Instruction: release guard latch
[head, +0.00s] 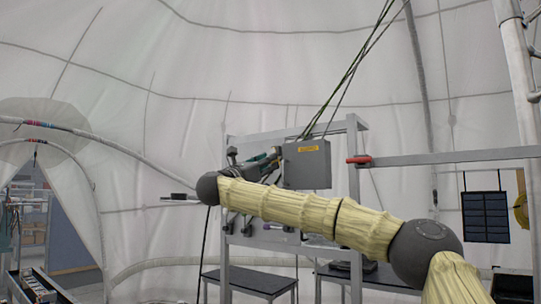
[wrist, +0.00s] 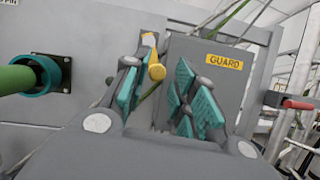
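The grey guard box (wrist: 222,92) carries a yellow GUARD label (wrist: 225,62) and is fixed to a grey panel. A small yellow latch lever (wrist: 156,68) shows at the box's left side in the wrist view. My gripper (wrist: 163,80) is open, its teal-padded fingers apart. The latch lies in the gap between the fingers, closer to the left one; I cannot tell whether they touch. In the head view my gripper (head: 268,160) is left of the guard box (head: 307,168), and the latch cannot be made out there.
A green bar ends in a teal round socket (wrist: 45,76) on the panel at left. A red handle (head: 359,160) sits on a horizontal rail right of the box; it also shows in the wrist view (wrist: 297,104). Cables rise above the box. A black bench (head: 250,284) stands below.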

